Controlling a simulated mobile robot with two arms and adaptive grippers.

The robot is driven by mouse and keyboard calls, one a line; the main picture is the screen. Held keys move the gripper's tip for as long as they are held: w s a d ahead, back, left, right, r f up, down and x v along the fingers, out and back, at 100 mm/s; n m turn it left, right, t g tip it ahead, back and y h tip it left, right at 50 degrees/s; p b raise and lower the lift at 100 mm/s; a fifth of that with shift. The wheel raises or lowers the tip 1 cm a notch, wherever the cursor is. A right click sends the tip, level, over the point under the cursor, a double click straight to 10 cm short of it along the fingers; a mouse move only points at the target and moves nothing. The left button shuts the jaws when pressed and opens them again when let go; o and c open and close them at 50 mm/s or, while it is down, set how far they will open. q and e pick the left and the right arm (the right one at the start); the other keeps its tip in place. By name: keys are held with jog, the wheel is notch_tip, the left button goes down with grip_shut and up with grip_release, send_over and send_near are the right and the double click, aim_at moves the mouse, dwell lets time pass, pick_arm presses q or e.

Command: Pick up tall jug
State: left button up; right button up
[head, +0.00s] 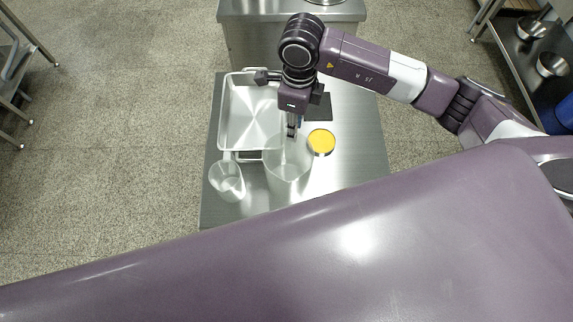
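The tall jug (289,172) is a clear, see-through vessel standing on the steel table in the head view. My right gripper (292,131) reaches down over the jug's far rim, its fingers pointing at the table. Its fingers look narrow and close together at the rim. I cannot tell whether they are shut on the jug's wall. My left gripper is out of view.
The steel table (355,160) also holds a metal tray (233,125), a smaller clear jug (227,181) and a yellow-topped round container (321,141). A dark flat item (319,108) lies behind. The table's right side is clear.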

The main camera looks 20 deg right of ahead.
notch_tip(320, 180, down, 12)
jog(key=b, duration=0.7)
jog(key=shift+d, duration=0.1)
jog(key=shift+c, duration=0.5)
grip_shut()
